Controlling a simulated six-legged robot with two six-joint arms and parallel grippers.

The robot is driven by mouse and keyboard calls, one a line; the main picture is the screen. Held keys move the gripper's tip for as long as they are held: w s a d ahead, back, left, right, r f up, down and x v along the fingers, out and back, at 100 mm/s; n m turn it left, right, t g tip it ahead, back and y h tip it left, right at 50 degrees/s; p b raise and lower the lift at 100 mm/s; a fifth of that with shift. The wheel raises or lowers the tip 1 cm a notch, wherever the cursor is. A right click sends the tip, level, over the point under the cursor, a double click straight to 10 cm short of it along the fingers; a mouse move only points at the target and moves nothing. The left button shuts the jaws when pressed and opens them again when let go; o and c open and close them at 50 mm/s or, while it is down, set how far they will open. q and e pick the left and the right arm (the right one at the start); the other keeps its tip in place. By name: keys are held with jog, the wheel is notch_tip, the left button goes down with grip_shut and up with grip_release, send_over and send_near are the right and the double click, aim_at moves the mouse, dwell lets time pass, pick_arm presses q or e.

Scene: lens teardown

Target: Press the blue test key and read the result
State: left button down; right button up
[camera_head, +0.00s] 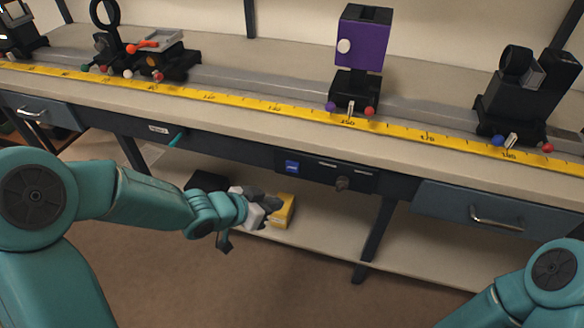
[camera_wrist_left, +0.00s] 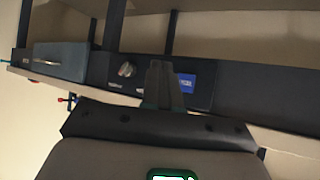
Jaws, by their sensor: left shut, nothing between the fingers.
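The blue test key (camera_head: 292,167) is set in a dark control panel (camera_head: 312,171) on the bench's front face. My left gripper (camera_head: 273,203) is shut and empty, in front of the bench and lower in the picture than the key. In the left wrist view, turned over, the shut fingers (camera_wrist_left: 159,84) point at the panel, and the blue key (camera_wrist_left: 187,83) shows just right of them. I cannot tell whether they touch it. A round knob (camera_head: 341,184) sits beside the key, below small label strips. No result is readable. My right gripper is out of view.
A purple box (camera_head: 362,45) on a mount stands on the bench rail above a yellow ruler (camera_head: 275,107). Other optical mounts stand left and right. A drawer (camera_head: 480,208) with a handle lies right of the panel. A yellow box (camera_head: 283,209) sits on the lower shelf behind my left gripper.

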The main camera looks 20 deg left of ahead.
aim_at(293, 167)
pick_arm(q)
jog(key=w+p, duration=0.4)
jog(key=w, duration=0.4)
jog(key=shift+w+d+p, duration=0.15)
jog(key=shift+w+p, duration=0.15)
jog(key=shift+p, duration=0.1)
dwell(1.6)
jog(key=shift+w+p, duration=0.45)
jog(key=shift+p, duration=0.05)
